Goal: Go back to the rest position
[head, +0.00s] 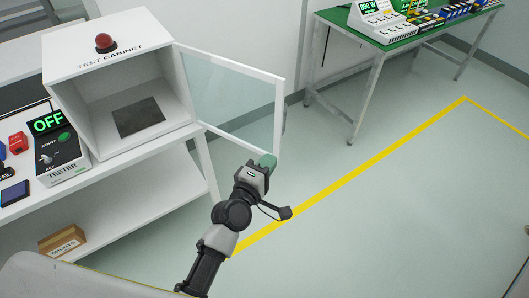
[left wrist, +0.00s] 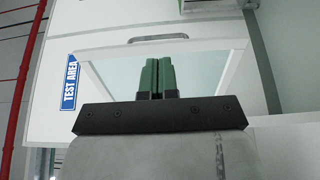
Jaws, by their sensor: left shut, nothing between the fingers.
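My left gripper (head: 266,161) is in front of the open glass door of the test cabinet, near the door's lower outer corner in the head view. In the left wrist view its green fingers (left wrist: 157,77) are together and hold nothing. The white door frame (left wrist: 110,50) and a grey handle (left wrist: 158,38) show beyond them. I cannot tell whether the fingers touch the door. My right gripper is in neither view.
The white test cabinet (head: 72,55) is open and holds only a dark plate (head: 139,117). A tester (head: 60,158) showing OFF stands beside it. A green-topped bench (head: 350,22) with devices is at the back right. The floor (head: 400,200) is clear.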

